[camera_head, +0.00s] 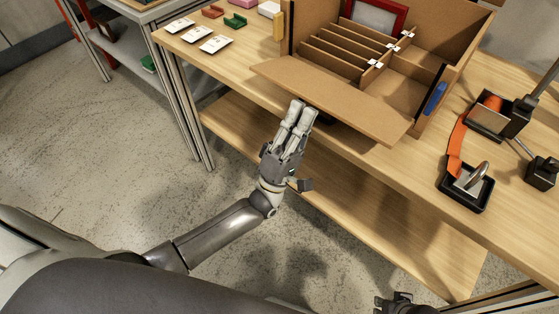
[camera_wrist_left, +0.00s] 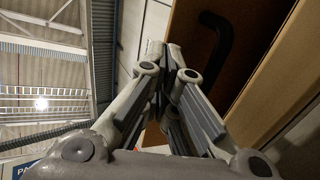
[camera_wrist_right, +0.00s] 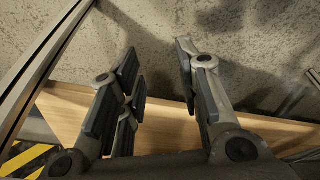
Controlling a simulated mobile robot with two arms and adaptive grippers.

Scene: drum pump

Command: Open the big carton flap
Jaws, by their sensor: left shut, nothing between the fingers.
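The big carton (camera_head: 450,72) stands on the wooden table, its top open and dividers inside. Its wide front flap (camera_head: 340,100) is folded outward toward me and reaches over the table's front edge. My left gripper (camera_head: 303,108) is shut and empty, with its fingertips at the flap's near edge; whether they touch it is unclear. In the left wrist view the left gripper (camera_wrist_left: 170,50) is beside a brown panel with a dark curved handle (camera_wrist_left: 222,50). My right gripper (camera_wrist_right: 158,62) is open and empty, low in front of the table; only part of it (camera_head: 398,304) shows in the head view.
An orange strap (camera_head: 457,140) and black trays (camera_head: 466,188) lie right of the carton. White cards (camera_head: 197,33) and small red and green parts (camera_head: 235,20) lie left. A lower wooden shelf (camera_head: 350,215) runs under the tabletop. The floor at left is clear.

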